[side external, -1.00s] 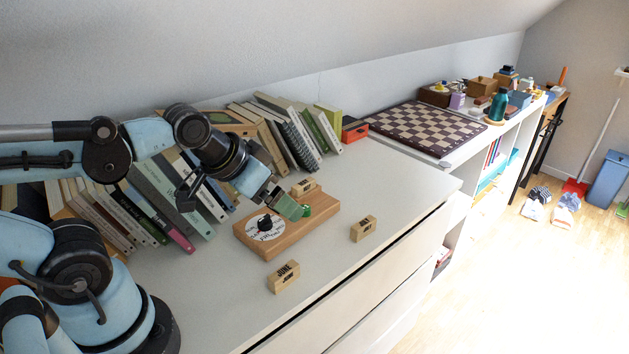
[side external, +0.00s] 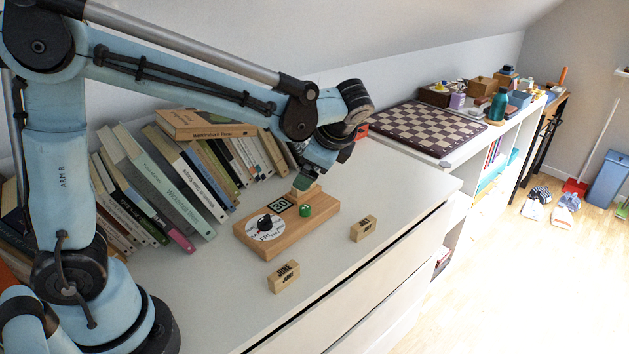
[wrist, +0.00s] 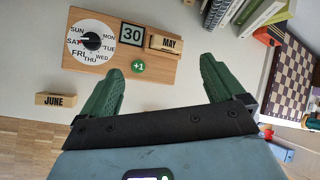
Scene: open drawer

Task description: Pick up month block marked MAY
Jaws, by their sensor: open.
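The MAY block (wrist: 166,43) is a small pale wooden block with dark lettering, at the end of the wooden calendar board (wrist: 130,85) beside the number 30 tile (wrist: 132,35). In the side view the block (side external: 306,194) is partly covered by my gripper (side external: 304,182), which hangs just above it. In the wrist view my gripper (wrist: 160,70) has its green fingers apart, with nothing between them. The MAY block shows beyond the fingertips, roughly in line with the gap. I cannot tell the exact height above it.
The board carries a weekday dial (wrist: 91,42) and a green +1 button (wrist: 138,67). A JUNE block (side external: 284,276) and another block (side external: 363,229) stand on the white dresser top (side external: 330,255). Leaning books (side external: 175,180) are behind; a chessboard (side external: 425,127) lies farther right.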

